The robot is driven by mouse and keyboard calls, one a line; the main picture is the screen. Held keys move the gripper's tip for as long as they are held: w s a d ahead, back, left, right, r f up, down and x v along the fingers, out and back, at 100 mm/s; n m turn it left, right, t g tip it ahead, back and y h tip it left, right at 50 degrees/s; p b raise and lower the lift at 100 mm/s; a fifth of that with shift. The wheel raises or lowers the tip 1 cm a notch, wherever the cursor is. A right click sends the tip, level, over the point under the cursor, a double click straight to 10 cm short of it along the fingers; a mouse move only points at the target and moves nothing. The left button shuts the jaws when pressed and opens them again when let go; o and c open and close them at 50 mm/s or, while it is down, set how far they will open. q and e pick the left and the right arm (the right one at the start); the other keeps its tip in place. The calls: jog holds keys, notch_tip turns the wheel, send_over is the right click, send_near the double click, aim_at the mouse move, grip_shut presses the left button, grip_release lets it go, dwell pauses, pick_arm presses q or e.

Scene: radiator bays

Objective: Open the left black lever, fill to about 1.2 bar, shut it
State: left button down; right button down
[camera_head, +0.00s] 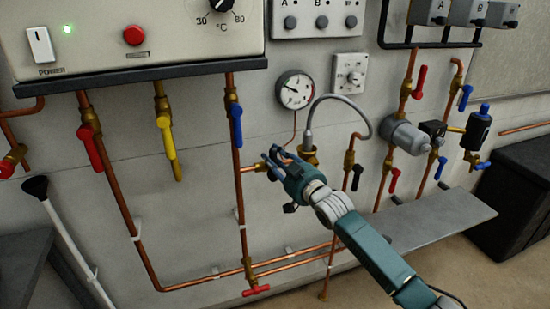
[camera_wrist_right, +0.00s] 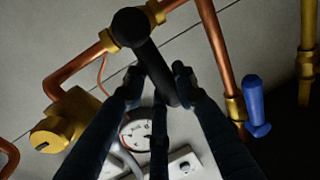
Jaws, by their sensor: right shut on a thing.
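My right gripper (camera_head: 273,160) is at the wall pipework below the gauge. In the head view this lever is hidden by the gripper. The other black lever (camera_head: 357,178) hangs down from a brass valve to the right. A grey hose (camera_head: 345,100) arches over between the two valves. The round pressure gauge (camera_head: 295,90) is above; it shows partly in the wrist view (camera_wrist_right: 136,128). Its reading is too small to tell. My left gripper is in neither view.
A blue lever (camera_head: 236,125), a yellow lever (camera_head: 167,145) and a red lever (camera_head: 90,148) hang under the boiler to the left. A grey shelf (camera_head: 440,222) juts out at lower right. A white socket plate (camera_head: 349,73) is beside the gauge.

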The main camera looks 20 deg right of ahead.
jog(key=shift+a, duration=0.1)
jog(key=shift+a+r+n+p, duration=0.15)
jog(key=shift+a+n+p, duration=0.45)
jog(key=shift+n+p, duration=0.45)
jog(key=shift+a+f+n+g+p, duration=0.25)
jog(key=shift+a+n+p, duration=0.25)
jog(key=shift+n, duration=0.35)
jog(key=shift+a+f+n+g+p, duration=0.2)
jog(key=shift+a+n+p, duration=0.25)
jog(key=shift+n, duration=0.35)
jog(key=shift+s, duration=0.1)
jog(key=c, duration=1.4)
grip_release()
